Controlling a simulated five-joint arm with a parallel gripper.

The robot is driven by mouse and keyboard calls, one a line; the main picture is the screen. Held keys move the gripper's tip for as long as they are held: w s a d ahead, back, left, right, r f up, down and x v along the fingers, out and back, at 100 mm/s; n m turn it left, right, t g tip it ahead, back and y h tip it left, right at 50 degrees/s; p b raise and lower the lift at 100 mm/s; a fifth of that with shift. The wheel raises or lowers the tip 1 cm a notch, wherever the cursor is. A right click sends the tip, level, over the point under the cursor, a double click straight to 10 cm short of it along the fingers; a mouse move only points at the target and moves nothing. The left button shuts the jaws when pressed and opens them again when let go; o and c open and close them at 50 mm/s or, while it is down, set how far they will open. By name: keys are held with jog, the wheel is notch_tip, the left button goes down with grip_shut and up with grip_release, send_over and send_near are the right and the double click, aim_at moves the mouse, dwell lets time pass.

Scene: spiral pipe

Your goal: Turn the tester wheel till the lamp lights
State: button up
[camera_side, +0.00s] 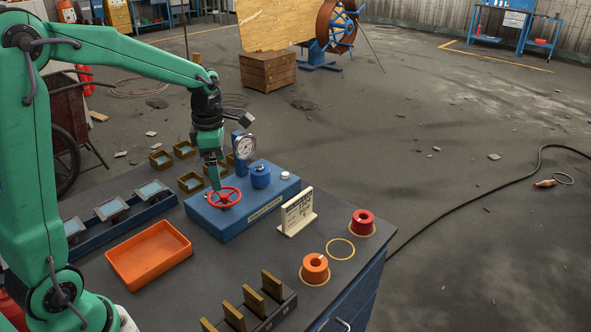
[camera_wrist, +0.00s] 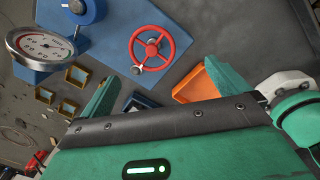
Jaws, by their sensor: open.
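The blue tester box (camera_side: 243,212) sits on the dark bench. Its red spoked wheel (camera_side: 225,197) lies flat on top near the left end; in the wrist view the wheel (camera_wrist: 152,49) is whole and unobstructed. A small pale dome, perhaps the lamp (camera_side: 284,175), is at the box's right end and shows no clear glow. A round gauge (camera_side: 245,147) stands behind; it also shows in the wrist view (camera_wrist: 40,46). My gripper (camera_side: 216,186) is just above and left of the wheel, pointing down. In the wrist view its fingers (camera_wrist: 168,88) are apart with nothing between them.
A blue cylinder (camera_side: 260,176) rises from the box beside the wheel. An orange tray (camera_side: 148,254), a white sign (camera_side: 298,212), a red spool (camera_side: 362,222) and an orange spool (camera_side: 315,268) stand around the box. Several small brass trays (camera_side: 190,182) lie behind it.

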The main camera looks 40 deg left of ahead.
aim_at(224, 196)
jog(key=f+n, duration=0.1)
jog(key=w+a+f+n, duration=0.1)
jog(key=n, duration=0.1)
jog(key=shift+w+a+f+g, duration=0.15)
jog(key=shift+w+a+g, duration=0.05)
jog(key=shift+a+g, duration=0.1)
jog(key=shift+d+f, duration=0.1)
jog(key=shift+f, duration=3.8)
jog(key=shift+c, duration=0.4)
jog(key=c, duration=0.9)
jog(key=shift+m, duration=0.3)
